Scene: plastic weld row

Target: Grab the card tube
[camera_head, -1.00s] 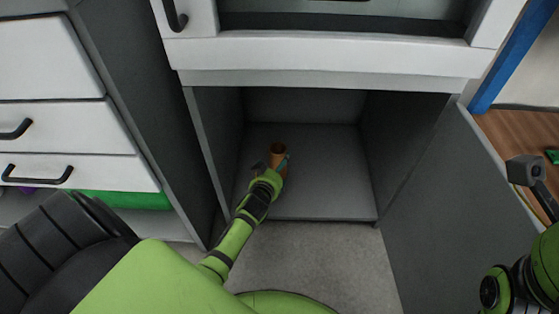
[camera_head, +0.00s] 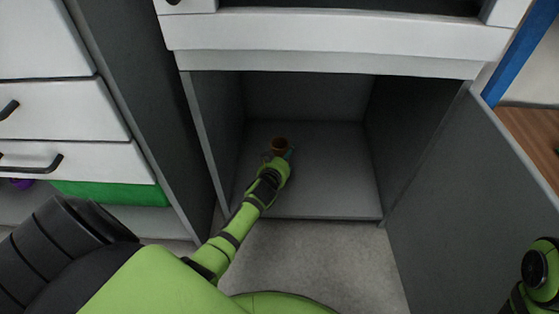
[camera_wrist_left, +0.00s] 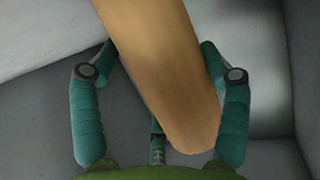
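The card tube (camera_head: 279,144) is a brown-orange cylinder in the open lower compartment, its round top showing in the head view. My left gripper (camera_head: 279,156) reaches in from the front and hides the tube's lower part. Whether the tube's base rests on the compartment floor is hidden. My right gripper is out of view; only part of my right arm shows at the lower right.
The compartment floor (camera_head: 335,175) is otherwise bare, with side walls close by. An open grey door (camera_head: 465,200) stands on the right. A white drawer unit (camera_head: 55,110) is on the left, with a green item (camera_head: 112,193) below it. A white ledge (camera_head: 330,48) overhangs the opening.

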